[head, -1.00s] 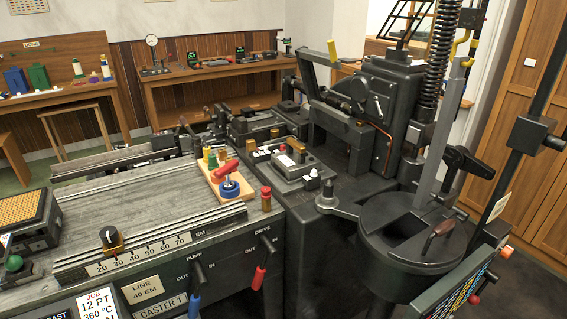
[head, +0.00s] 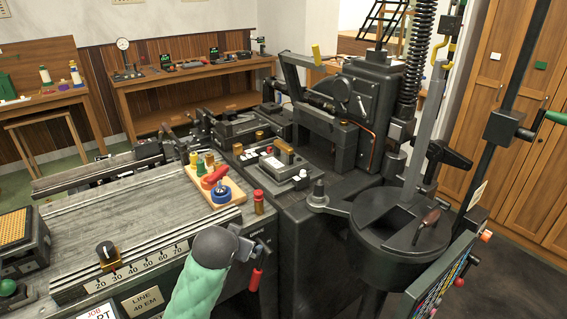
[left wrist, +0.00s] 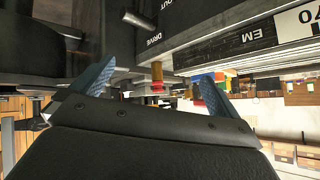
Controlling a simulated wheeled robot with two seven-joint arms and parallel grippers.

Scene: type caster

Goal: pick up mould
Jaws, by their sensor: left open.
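A dark block with a white label and a brass handle (head: 283,151) sits on the machine bed, right of the wooden peg board; it may be the mould, but I cannot tell for sure. My left gripper (head: 262,246) is at the front edge of the bench, in front of and below that block and apart from it. In the left wrist view its two blue fingers (left wrist: 152,82) are spread, with nothing held. A brass post with a red top (left wrist: 157,78) shows beyond and between them. My right gripper is not in view.
The brass post (head: 258,202) stands at the bench corner near the gripper. The red drive lever (head: 256,278) is just below. A wooden board with coloured pegs (head: 216,183) lies behind. The round black pot (head: 400,222) is at the right.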

